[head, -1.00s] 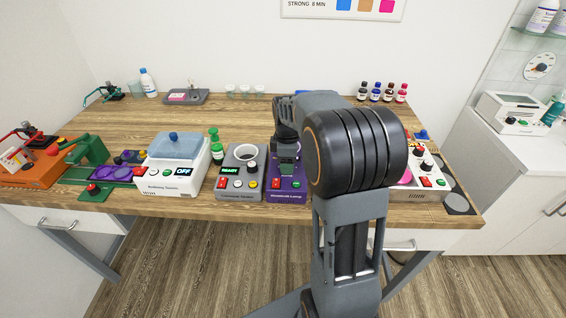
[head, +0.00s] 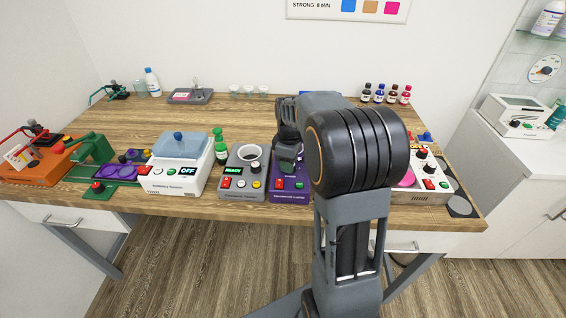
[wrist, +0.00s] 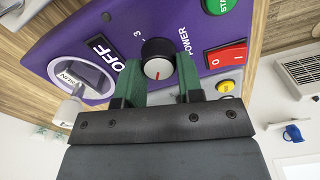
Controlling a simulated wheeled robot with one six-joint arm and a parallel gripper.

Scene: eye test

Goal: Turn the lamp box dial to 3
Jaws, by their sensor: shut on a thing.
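The purple lamp box (head: 290,197) stands at the bench's front edge, partly behind my arm in the head view. Its purple panel (wrist: 200,20) fills the top of the wrist view. The black dial (wrist: 157,50) carries a red mark, pointing toward the bottom of the picture. A "3" is printed to its upper left; other numbers are hidden or unclear. The display (wrist: 101,46) reads OFF. My gripper (wrist: 160,70) has its green fingers on both sides of the dial, shut on it. In the head view my gripper (head: 288,155) is over the lamp box.
A grey box (head: 243,190) reading READY stands close left. A white box (head: 415,190) stands to the right. The bench behind is mostly clear.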

